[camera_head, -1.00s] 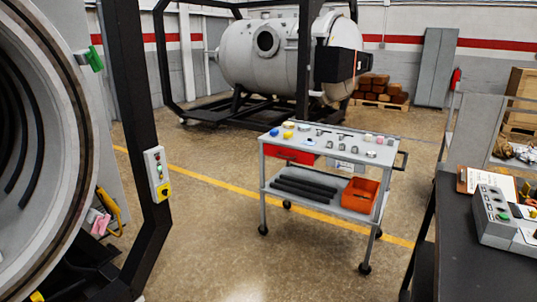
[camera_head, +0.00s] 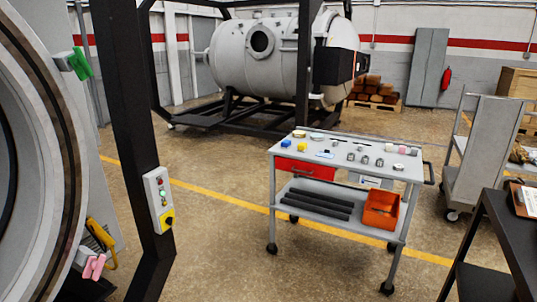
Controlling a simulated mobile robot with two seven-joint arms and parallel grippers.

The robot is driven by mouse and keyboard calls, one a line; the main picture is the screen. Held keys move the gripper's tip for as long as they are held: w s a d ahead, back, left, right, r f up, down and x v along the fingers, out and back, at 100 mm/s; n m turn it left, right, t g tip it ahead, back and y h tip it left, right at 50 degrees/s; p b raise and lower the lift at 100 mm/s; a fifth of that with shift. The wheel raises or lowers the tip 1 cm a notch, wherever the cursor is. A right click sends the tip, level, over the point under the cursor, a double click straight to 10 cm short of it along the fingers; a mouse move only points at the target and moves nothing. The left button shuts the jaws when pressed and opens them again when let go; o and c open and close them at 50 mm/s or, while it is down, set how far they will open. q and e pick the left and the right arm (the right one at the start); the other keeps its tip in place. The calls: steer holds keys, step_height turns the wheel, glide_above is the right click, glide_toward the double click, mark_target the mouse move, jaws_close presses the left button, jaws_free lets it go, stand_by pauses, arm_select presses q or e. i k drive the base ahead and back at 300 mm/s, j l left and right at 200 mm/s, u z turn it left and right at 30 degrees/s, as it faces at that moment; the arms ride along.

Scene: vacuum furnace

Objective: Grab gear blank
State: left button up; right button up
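A grey wheeled cart (camera_head: 412,173) stands in the middle of the floor with several small items on its top. Among them are small grey metal pieces (camera_head: 365,160) near the front right of the top. They are too small to tell for certain which is a gear blank. Blue and yellow items (camera_head: 286,143) lie at the top's left end. Neither of my grippers is in view.
The cart's lower shelf holds an orange bin (camera_head: 381,210) and dark rods (camera_head: 318,203). The open furnace door ring (camera_head: 70,150) and a black frame post with a control box (camera_head: 159,200) stand at left. A dark table (camera_head: 497,235) is at right. Floor before the cart is clear.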

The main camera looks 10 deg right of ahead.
mark_target(398, 167)
steer(key=i+l, duration=0.15)
steer(key=i, duration=0.45)
steer(key=i+l+z, duration=0.1)
steer(key=i, duration=0.5)
steer(key=i+l, duration=0.75)
